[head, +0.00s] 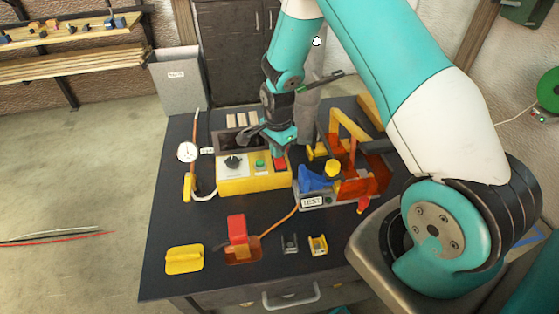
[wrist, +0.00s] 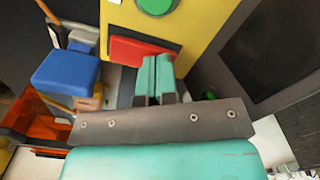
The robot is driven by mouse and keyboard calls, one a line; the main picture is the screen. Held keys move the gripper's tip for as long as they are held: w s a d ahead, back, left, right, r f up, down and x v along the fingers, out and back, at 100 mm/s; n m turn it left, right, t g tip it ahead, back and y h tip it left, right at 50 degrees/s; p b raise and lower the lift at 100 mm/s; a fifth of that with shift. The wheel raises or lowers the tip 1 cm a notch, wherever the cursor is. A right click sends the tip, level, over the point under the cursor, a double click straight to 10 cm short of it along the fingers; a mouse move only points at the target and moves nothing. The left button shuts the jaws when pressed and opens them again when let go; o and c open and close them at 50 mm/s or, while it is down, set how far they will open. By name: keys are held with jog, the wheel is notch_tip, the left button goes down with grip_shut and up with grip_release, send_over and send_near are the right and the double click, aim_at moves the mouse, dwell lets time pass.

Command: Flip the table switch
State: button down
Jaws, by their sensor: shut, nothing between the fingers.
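A yellow control box (head: 235,186) stands on the dark table, with a black knob (head: 233,162), a green button (head: 260,165) and a red switch (head: 280,164) on top. My gripper (head: 278,153) points down at the red switch, its fingers together and empty. In the wrist view the two teal fingertips (wrist: 155,72) lie side by side over the edge of the red switch (wrist: 130,50), partly covering it. The green button (wrist: 156,5) shows beyond on the yellow panel (wrist: 190,22). I cannot tell whether the fingertips touch the switch.
A blue and orange fixture (head: 350,186) marked TEST stands close to the right of the box. A red block on an orange base (head: 237,230), a yellow pad (head: 184,259) and small brackets (head: 318,245) lie at the front. A gauge (head: 187,152) stands left.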

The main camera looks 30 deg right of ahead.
jog(key=shift+r+p, duration=2.6)
jog(key=shift+r, duration=0.95)
